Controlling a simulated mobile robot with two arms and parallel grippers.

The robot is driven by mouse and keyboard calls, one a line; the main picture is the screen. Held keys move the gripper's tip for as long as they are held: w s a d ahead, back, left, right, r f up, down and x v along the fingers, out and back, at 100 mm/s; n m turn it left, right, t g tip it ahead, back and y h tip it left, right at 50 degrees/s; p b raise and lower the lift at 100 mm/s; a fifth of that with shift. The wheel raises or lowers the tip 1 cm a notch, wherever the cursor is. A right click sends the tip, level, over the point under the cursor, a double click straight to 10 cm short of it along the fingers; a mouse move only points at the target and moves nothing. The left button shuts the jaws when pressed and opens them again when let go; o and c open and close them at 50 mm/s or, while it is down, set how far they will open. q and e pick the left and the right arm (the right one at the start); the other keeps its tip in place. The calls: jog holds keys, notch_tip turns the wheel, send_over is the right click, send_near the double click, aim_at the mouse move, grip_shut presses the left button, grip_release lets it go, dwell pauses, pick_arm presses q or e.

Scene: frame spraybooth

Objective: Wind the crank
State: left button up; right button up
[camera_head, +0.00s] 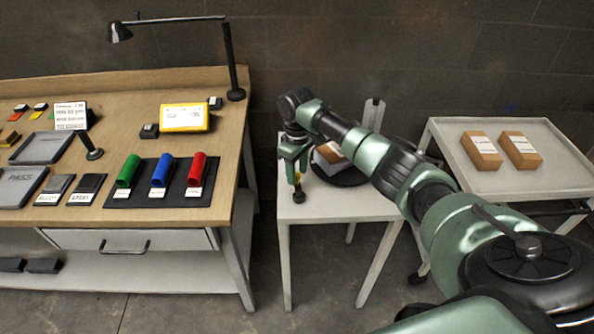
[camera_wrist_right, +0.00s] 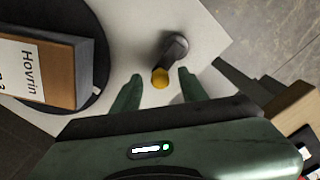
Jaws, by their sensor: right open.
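The crank (camera_head: 299,197) is at the front left corner of the small white table (camera_head: 345,208), with a dark body and some yellow on it. In the right wrist view, the crank (camera_wrist_right: 175,47) shows as a dark post with a yellow end. My right gripper (camera_head: 293,168) points down over the crank. In the right wrist view, its two green fingers (camera_wrist_right: 160,82) are apart, with the yellow end between or just beyond their tips; contact cannot be told. A dark round turntable (camera_head: 350,178) carries a labelled brown box (camera_head: 330,152). My left gripper is out of view.
A wooden workbench (camera_head: 225,165) with a lamp (camera_head: 232,75) and red, blue and green cylinders stands close on the left. A grey cart (camera_head: 510,185) with two brown boxes stands on the right. My right arm hides part of the white table.

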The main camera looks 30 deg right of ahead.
jog(key=c, duration=0.7)
grip_shut()
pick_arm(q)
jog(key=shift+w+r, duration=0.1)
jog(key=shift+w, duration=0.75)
pick_arm(e)
jog(key=shift+a, duration=0.1)
